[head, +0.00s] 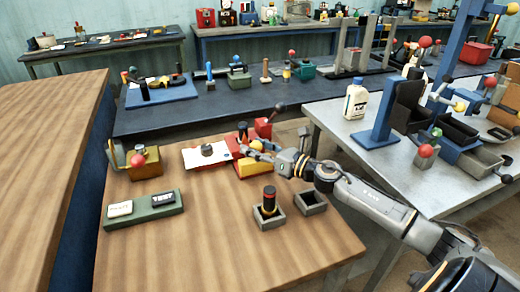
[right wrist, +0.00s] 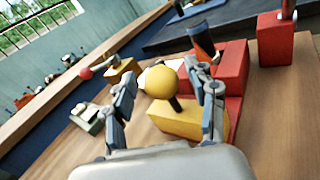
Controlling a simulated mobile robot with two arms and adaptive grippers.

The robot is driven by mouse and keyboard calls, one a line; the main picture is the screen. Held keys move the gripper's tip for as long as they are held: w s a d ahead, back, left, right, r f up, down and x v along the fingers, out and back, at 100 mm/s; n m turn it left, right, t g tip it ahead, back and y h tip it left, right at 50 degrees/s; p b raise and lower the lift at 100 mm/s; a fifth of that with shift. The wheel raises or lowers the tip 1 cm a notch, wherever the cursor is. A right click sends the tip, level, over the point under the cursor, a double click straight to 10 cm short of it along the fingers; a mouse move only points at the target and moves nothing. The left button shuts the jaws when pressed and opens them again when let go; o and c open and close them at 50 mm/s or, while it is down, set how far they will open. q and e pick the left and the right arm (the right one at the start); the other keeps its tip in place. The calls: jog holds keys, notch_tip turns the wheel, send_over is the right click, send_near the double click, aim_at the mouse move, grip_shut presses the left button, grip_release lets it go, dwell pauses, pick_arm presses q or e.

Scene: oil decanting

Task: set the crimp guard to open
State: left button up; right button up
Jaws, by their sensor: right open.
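A red and yellow device stands at the back of the wooden table; it looks like the crimp guard, though no label is readable. In the right wrist view its yellow ball knob (right wrist: 162,80) stands on a short dark stem beside the yellow block (right wrist: 185,121), with the red body (right wrist: 232,72) behind. The yellow block also shows in the head view (head: 253,168). My right gripper (right wrist: 166,88) is open, with one finger on each side of the knob; contact is not clear. In the head view it reaches the device from the right. My left gripper is not in view.
A red box with a dark-knobbed lever (head: 264,127) stands just behind. A brass box with a red ball (head: 147,161) and a green tray (head: 170,210) are at left. A grey holder with a dark cylinder (head: 269,221) and an empty grey holder (head: 311,209) stand in front.

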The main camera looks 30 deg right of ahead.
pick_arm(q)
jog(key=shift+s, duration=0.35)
pick_arm(e)
jog(key=v, duration=1.2)
